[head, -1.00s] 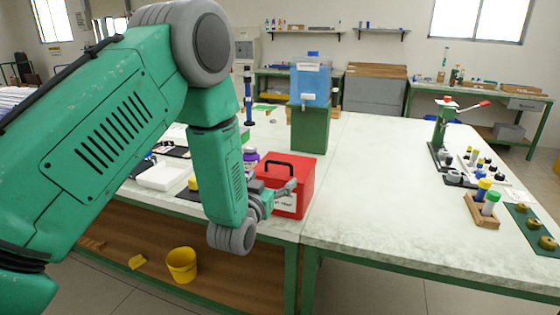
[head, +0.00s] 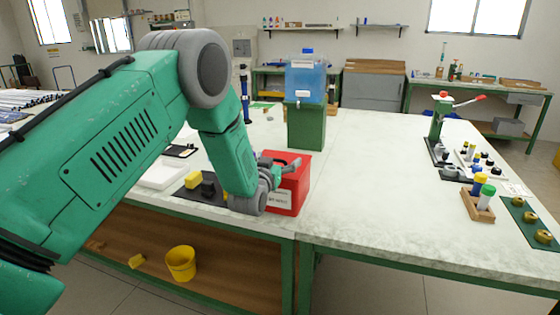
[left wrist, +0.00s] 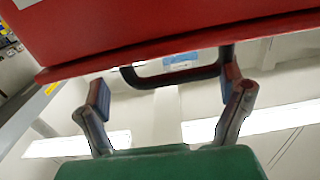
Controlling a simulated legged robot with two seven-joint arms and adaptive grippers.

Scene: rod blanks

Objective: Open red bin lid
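The red bin (head: 296,190) stands on the pale worktop near its front edge, with a white label on its front. My left gripper (head: 284,168) is at the height of its lid and hides much of the top. In the left wrist view the red bin (left wrist: 180,25) fills the top of the picture, with its black handle (left wrist: 160,80) showing below the lid edge. My left gripper (left wrist: 165,86) is open there, its two fingers apart on either side of the handle. The right finger overlaps one end of the handle; contact cannot be told. My right gripper is out of view.
A blue water tank (head: 305,82) on a green stand (head: 306,126) is behind the bin. A black mat (head: 205,192) with small blocks lies left of it. A wooden holder (head: 478,206) with capped tubes is at the right. The worktop between is clear.

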